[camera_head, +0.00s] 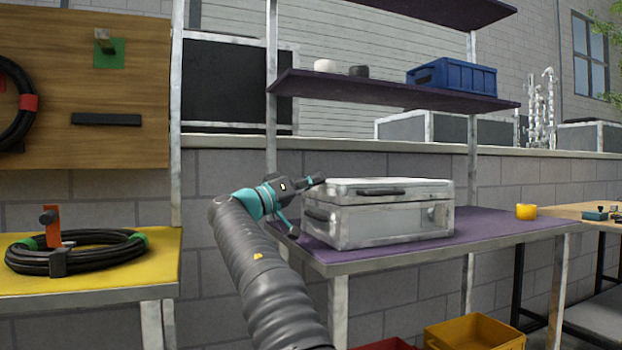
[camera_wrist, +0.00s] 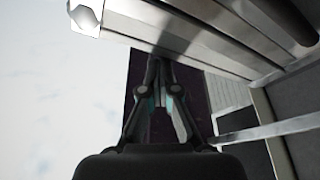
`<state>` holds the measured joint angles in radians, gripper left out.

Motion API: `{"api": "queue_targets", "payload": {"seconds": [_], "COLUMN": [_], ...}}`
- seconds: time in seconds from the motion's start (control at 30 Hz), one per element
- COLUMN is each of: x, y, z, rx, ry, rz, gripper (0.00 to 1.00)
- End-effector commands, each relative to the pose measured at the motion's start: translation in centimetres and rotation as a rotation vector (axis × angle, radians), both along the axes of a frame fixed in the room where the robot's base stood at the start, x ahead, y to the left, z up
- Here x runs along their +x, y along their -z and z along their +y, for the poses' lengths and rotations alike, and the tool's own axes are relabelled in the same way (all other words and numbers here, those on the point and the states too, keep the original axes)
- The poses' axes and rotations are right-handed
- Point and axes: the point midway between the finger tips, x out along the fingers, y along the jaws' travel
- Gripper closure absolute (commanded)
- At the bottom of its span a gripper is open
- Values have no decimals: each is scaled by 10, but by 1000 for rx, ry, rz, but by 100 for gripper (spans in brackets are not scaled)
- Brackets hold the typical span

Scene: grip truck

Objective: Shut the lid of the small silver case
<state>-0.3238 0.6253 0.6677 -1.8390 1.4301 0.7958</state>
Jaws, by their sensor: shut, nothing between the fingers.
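The small silver case (camera_head: 390,222) stands on the purple shelf. Its lid (camera_head: 425,187) lies flat across the top, level with the body, and no gap shows at the front seam. A dark handle is on the lid and another on the left side. My gripper (camera_head: 318,180) is at the case's upper left edge, its fingers pointing right, close to the lid. I cannot tell whether it touches. In the wrist view my gripper (camera_wrist: 160,62) has its fingertips together with nothing between them, beside a silver metal edge (camera_wrist: 195,35).
An upper shelf (camera_head: 400,94) holds a blue crate (camera_head: 455,77). A yellow table (camera_head: 140,262) with a coiled black hose (camera_head: 75,250) stands at left.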

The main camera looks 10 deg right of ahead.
Motion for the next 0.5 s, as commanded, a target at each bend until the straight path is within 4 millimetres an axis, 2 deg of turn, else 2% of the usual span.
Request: {"api": "queue_targets", "payload": {"seconds": [0.2,0.5], "x": [0,-1], "y": [2,-6], "z": [-15,-23], "rx": [3,6], "ry": [23,31], "rz": [3,1], "gripper": [100,100]}}
